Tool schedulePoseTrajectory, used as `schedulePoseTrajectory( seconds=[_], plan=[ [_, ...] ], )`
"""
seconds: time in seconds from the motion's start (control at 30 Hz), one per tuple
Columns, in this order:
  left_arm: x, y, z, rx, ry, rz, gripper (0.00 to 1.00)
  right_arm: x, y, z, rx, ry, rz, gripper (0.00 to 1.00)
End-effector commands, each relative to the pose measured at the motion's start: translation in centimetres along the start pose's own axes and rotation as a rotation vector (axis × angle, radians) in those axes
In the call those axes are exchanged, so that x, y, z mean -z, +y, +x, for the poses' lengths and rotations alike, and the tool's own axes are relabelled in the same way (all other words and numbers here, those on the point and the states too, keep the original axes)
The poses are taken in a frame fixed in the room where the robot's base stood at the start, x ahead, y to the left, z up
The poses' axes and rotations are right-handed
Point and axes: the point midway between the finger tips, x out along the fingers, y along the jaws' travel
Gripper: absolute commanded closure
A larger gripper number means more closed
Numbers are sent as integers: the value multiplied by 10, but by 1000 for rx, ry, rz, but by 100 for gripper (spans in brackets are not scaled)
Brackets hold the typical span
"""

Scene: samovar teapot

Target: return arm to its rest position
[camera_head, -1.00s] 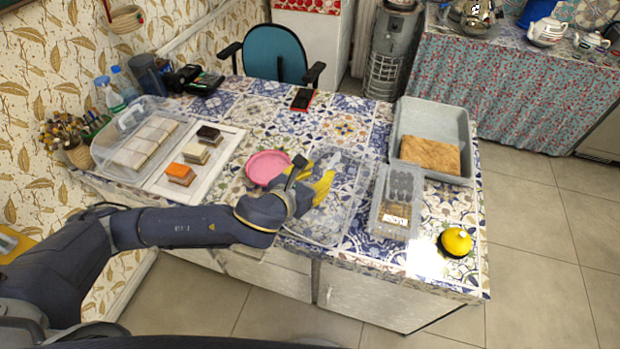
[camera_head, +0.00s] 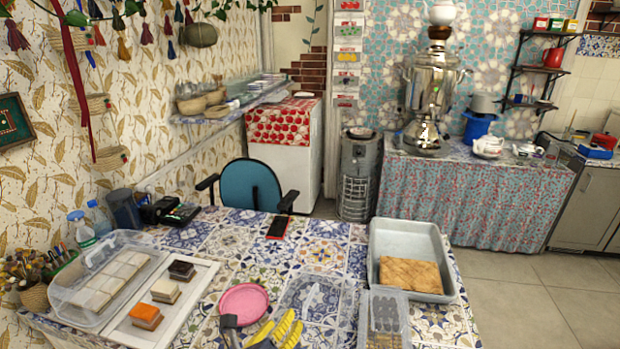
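The rest of my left arm is below the picture. My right gripper is out of view.
A white board (camera_head: 190,295) with small coloured stacks and a clear lidded box (camera_head: 104,285) stand at left. A grey tray (camera_head: 450,283) with a brown slab and a clear tub (camera_head: 384,318) stand at right. The samovar (camera_head: 428,90) is on a far counter. A chair (camera_head: 250,187) stands behind the table.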

Motion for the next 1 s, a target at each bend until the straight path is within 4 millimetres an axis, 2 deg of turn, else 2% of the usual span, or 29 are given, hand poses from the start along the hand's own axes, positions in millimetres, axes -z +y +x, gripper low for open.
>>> schedulePoseTrajectory(
  seconds=[0.1,0.27,0.47,0.6,0.8,1.0],
  plan=[
    [2,22,-7,-66,-30,-250,69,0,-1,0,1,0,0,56],
    [2,62,-19,-163,-98,-565,69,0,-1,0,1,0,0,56],
    [9,131,-48,-313,-234,-948,69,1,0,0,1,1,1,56],
    [18,184,-80,-419,-361,-1183,69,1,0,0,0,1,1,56],
    [31,237,-122,-524,-520,-1389,69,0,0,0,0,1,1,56],
    [42,275,-160,-598,-656,-1517,69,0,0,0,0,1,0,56]
  ],
)
